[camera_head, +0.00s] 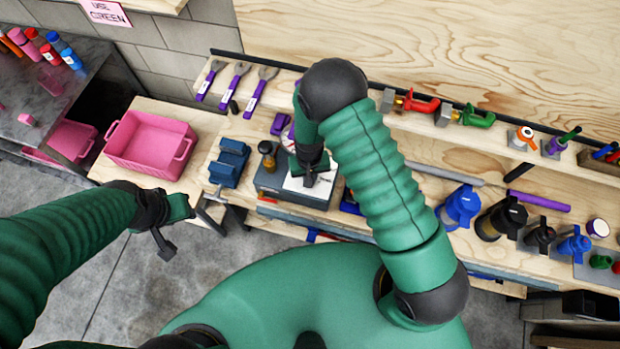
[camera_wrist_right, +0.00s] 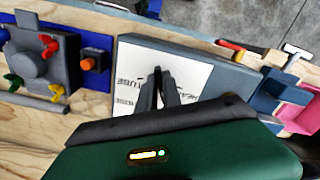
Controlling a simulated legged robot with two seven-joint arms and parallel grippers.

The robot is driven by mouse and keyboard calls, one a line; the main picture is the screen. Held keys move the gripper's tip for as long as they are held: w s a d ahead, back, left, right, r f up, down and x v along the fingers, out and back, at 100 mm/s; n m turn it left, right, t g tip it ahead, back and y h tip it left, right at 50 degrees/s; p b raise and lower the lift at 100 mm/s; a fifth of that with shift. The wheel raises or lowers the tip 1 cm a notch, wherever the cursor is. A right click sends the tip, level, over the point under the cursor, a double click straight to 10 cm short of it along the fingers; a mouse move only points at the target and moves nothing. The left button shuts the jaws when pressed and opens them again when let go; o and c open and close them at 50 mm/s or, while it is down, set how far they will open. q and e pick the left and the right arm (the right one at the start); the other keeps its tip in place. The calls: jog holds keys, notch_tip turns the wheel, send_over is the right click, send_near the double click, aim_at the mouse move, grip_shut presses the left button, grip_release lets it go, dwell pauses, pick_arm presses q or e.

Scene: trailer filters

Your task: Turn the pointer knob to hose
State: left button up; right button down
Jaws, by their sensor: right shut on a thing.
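A grey-blue box (camera_head: 268,182) on the bench carries a white label plate (camera_head: 324,183). In the right wrist view the plate (camera_wrist_right: 135,68) has printed words; TUBE and HOSE lie left of my fingers, and a partly covered word starting HEA lies right. My right gripper (camera_head: 308,176) reaches down onto the plate. In the wrist view its dark fingers (camera_wrist_right: 160,75) are nearly together over the middle of the plate, shut on the pointer knob, which they hide. Its pointing direction cannot be told. My left gripper (camera_head: 172,228) hangs away from the bench, left of the box; its jaw opening is unclear.
A pink bin (camera_head: 150,142) is further left. Purple-handled tools (camera_head: 236,80) lie behind. Blue and black fittings (camera_head: 461,207) stand to the right. The floor in front is clear.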

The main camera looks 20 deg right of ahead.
jog(key=shift+w+a+r+m, duration=0.1)
jog(key=shift+w+a+m, duration=0.2)
jog(key=shift+m, duration=0.6)
jog(key=m, duration=0.2)
jog(key=shift+w+d+m+b, duration=0.1)
jog(key=shift+d+m+b, duration=0.1)
jog(key=shift+m+b, duration=0.15)
jog(key=m, duration=0.3)
jog(key=shift+a, duration=0.15)
jog(key=m, duration=0.5)
jog(key=shift+w+a+m+p, duration=0.1)
jog(key=shift+w+m+p, duration=0.1)
jog(key=shift+m+p, duration=0.1)
jog(key=c, duration=1.5)
grip_release()
jog(key=shift+s, duration=0.2)
